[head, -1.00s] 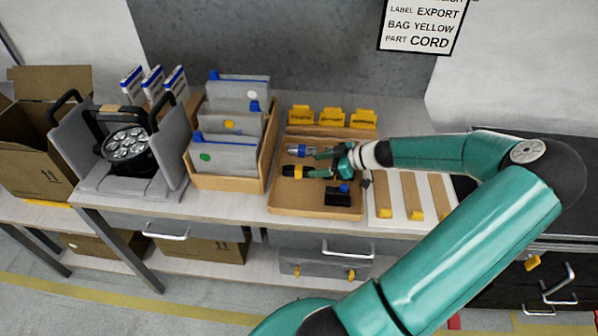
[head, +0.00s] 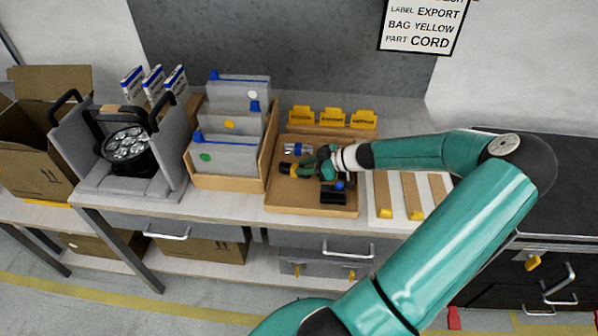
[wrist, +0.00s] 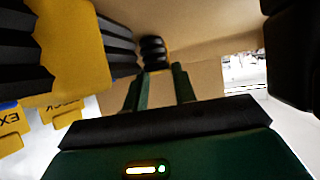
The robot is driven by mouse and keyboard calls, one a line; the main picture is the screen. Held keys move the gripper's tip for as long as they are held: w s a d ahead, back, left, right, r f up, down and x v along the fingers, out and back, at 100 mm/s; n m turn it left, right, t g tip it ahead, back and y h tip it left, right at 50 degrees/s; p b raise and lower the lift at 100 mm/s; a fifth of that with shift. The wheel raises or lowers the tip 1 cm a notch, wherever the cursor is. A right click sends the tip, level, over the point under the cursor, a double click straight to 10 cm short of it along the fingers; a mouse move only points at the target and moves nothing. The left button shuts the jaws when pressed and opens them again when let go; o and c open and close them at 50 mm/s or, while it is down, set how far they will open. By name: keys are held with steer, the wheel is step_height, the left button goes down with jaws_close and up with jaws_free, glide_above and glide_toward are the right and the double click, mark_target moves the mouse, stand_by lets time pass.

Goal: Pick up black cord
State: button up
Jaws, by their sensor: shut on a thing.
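The black cord (wrist: 153,48) shows in the wrist view as a black ribbed end with a yellow collar, between the fingertips of my gripper (wrist: 158,78). The gripper is shut on it. A larger yellow-and-black plug end (wrist: 75,45) is close to the camera at upper left; whether it joins the same cord I cannot tell. In the head view my gripper (head: 305,168) is low over the brown tray (head: 285,203), at the yellow-and-black plug end (head: 285,169). The fingers hide most of the cord.
A silver-and-blue connector (head: 297,149) lies just behind the gripper. A black block (head: 333,196) lies in front of it. A wooden rack of grey folders (head: 225,160) stands left, yellow labels (head: 333,117) behind, and a white panel with wooden strips (head: 411,195) right.

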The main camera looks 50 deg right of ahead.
steer(key=shift+r, duration=0.5)
step_height(320, 180, up, 2)
steer(key=shift+r, duration=0.1)
steer(key=s+a+r, duration=0.8)
steer(key=a+r, duration=0.1)
steer(key=a, duration=0.2)
steer(key=shift+s+r, duration=0.35)
steer(key=shift+r, duration=0.05)
